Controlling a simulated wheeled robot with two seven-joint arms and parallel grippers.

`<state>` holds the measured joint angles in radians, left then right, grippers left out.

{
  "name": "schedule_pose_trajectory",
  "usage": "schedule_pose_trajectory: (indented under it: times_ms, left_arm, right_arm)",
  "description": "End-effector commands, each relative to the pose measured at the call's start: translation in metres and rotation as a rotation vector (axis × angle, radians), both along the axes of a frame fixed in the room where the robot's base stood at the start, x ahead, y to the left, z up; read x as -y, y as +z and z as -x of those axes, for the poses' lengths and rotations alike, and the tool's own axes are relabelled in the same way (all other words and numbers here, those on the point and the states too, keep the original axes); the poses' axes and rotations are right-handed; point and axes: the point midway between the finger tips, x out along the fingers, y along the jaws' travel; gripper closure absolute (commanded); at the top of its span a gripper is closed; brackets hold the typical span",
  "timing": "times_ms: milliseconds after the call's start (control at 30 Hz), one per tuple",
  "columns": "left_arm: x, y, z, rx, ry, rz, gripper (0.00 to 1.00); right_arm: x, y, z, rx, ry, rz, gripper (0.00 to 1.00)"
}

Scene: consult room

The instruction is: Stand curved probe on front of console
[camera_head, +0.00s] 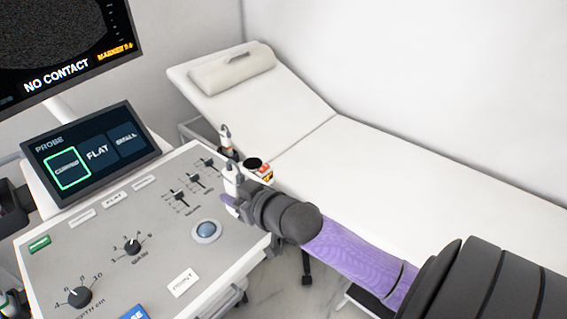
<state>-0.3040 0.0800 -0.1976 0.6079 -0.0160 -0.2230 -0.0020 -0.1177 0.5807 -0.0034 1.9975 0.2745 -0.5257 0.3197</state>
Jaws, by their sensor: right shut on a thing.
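The console (105,245) fills the lower left, with a grey sloping panel of knobs, sliders and a blue trackball. My right arm comes in from the lower right, and my right gripper (234,194) is at the panel's right edge, beyond the trackball. It is shut on a small white piece (232,175), which looks like the curved probe. My gripper and wrist hide most of it, so I cannot tell its full shape or whether it touches the console. My left gripper is not in view.
A touch screen (92,152) has its left tile framed in green. Above it, a monitor (62,45) reads NO CONTACT. A white couch (390,180) with a rolled pillow (232,70) lies behind my right arm. The panel's lower middle is free of loose objects.

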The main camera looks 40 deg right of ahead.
Motion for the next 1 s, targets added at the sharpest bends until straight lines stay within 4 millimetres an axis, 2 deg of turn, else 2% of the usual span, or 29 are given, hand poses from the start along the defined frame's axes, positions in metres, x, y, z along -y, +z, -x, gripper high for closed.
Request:
schedule_pose_trajectory:
  times_ms: [200,367,500,833,867,1000]
  left_arm:
    - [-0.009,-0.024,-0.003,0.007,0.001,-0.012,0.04]
    - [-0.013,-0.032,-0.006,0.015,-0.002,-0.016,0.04]
    - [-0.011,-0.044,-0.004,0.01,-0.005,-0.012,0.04]
    - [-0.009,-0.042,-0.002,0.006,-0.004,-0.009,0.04]
    - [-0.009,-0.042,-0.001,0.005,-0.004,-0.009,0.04]
    - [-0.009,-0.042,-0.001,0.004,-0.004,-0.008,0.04]
  right_arm:
    - [-0.001,-0.054,0.001,-0.006,0.004,-0.001,1.0]
    - [-0.001,-0.075,0.001,-0.005,0.004,-0.001,1.0]
    - [-0.001,-0.101,0.001,-0.005,0.004,0.0,1.0]
    - [-0.001,-0.102,0.001,-0.002,0.004,0.001,1.0]
    - [-0.001,-0.102,0.001,-0.003,0.004,0.001,0.6]
    - [-0.001,-0.102,0.001,-0.002,0.004,0.001,0.3]
